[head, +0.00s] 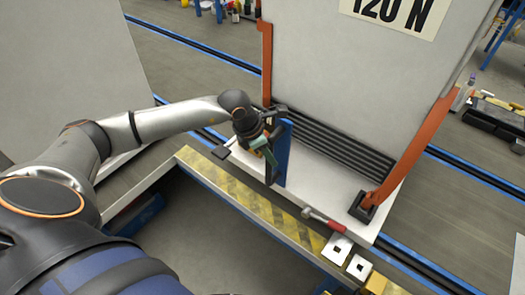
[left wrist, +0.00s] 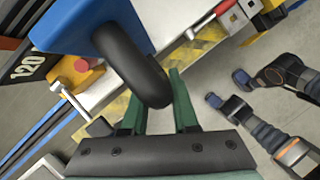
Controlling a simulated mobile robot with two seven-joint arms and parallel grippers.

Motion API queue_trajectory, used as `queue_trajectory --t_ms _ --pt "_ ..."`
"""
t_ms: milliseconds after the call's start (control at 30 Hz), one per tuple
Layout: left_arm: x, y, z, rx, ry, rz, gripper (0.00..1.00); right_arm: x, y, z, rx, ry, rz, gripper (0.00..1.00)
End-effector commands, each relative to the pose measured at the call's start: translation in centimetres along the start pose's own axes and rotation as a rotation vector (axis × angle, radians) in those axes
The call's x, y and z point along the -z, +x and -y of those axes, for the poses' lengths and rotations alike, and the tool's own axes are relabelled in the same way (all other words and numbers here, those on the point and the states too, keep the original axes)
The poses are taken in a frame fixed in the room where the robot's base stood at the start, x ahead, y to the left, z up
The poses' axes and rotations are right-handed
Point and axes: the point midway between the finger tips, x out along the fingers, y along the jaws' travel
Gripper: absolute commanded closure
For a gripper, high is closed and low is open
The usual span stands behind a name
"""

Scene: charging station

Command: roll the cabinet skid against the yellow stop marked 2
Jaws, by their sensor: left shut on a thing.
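The tall grey cabinet (head: 345,90), labelled 120 N, stands upright between orange posts on its pale skid (head: 300,195). A blue upright (head: 284,150) rises at the skid's near edge. In the left wrist view its blue bracket (left wrist: 75,22) carries a thick black handle (left wrist: 138,58). My left gripper (head: 268,150) is at this upright, its green fingers (left wrist: 158,105) shut on the black handle. A yellow block (head: 376,283) shows at the lower right in the head view; I cannot read a number on it.
A yellow-and-black striped edge (head: 235,198) runs along the near side of the skid. Blue-edged rails (head: 190,45) cross the floor behind. Another pale panel (head: 75,60) stands at left.

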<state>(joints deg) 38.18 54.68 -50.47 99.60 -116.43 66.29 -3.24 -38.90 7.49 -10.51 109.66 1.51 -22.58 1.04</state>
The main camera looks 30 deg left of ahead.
Motion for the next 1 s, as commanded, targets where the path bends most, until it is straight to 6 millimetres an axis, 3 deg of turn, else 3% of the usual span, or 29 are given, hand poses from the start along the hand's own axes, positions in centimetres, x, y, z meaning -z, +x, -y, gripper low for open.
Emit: queue_trajectory --t_ms 33,200,400,700,1000 --pt "-0.8 0.3 1.3 0.015 0.010 0.011 1.00 -0.1 0.1 0.0 0.000 0.000 0.000 1.00" --pt "-2.4 1.0 4.1 0.017 0.010 0.010 1.00 -0.4 0.3 0.0 0.000 0.000 0.000 1.00" --pt "-4.0 1.6 6.6 0.014 0.007 0.009 1.00 -0.6 0.6 0.0 0.001 0.000 0.000 1.00" --pt "-4.9 2.0 8.3 0.015 0.006 0.008 1.00 -0.8 0.7 0.0 0.001 -0.001 0.000 1.00" --pt "-5.0 2.1 8.5 0.019 0.010 0.008 1.00 -0.8 0.7 0.0 0.001 -0.001 0.000 1.00"
